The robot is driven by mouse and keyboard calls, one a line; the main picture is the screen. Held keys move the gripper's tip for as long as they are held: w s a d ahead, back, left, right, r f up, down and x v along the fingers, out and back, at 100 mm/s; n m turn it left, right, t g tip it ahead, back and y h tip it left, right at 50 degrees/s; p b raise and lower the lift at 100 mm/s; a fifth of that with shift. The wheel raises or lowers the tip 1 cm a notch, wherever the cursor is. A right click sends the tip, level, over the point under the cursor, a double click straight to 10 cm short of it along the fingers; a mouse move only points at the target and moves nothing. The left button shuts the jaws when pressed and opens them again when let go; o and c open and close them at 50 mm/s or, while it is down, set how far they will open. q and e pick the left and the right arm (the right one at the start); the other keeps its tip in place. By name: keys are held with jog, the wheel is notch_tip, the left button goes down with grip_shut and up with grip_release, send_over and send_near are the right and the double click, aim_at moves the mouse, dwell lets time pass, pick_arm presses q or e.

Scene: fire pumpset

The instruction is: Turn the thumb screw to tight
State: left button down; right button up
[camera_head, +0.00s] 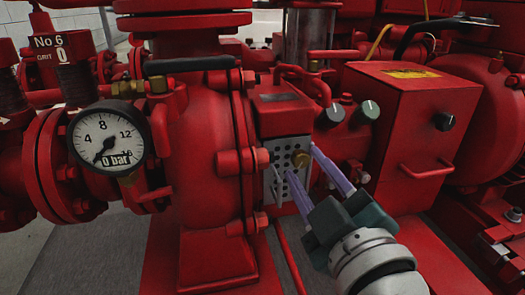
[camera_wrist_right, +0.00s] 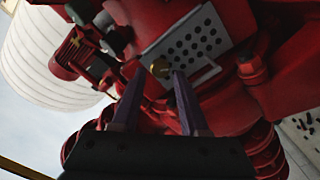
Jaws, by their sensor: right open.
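The thumb screw (camera_head: 301,161) is a small brass-coloured round knob at the right edge of a light grey perforated plate (camera_head: 274,190) on the red pump. It also shows in the right wrist view (camera_wrist_right: 160,68), beside the plate (camera_wrist_right: 212,34). My right gripper (camera_head: 304,159) is open, with its two purple fingers reaching toward the plate. In the right wrist view the knob appears in the gap between the fingertips (camera_wrist_right: 158,73). I cannot tell whether either finger touches it or how deep it lies between them. My left gripper is not in view.
A pressure gauge (camera_head: 107,142) reading "0 bar" is at the left. Two dark knobs (camera_head: 350,112) sit above the right gripper. A red box (camera_head: 412,130) with a handle and black knob stands to the right. Red pipes and flanges crowd around the plate.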

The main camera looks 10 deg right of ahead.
jog(key=shift+w+f, duration=0.1)
jog(key=shift+w, duration=0.65)
jog(key=shift+d, duration=0.1)
grip_shut()
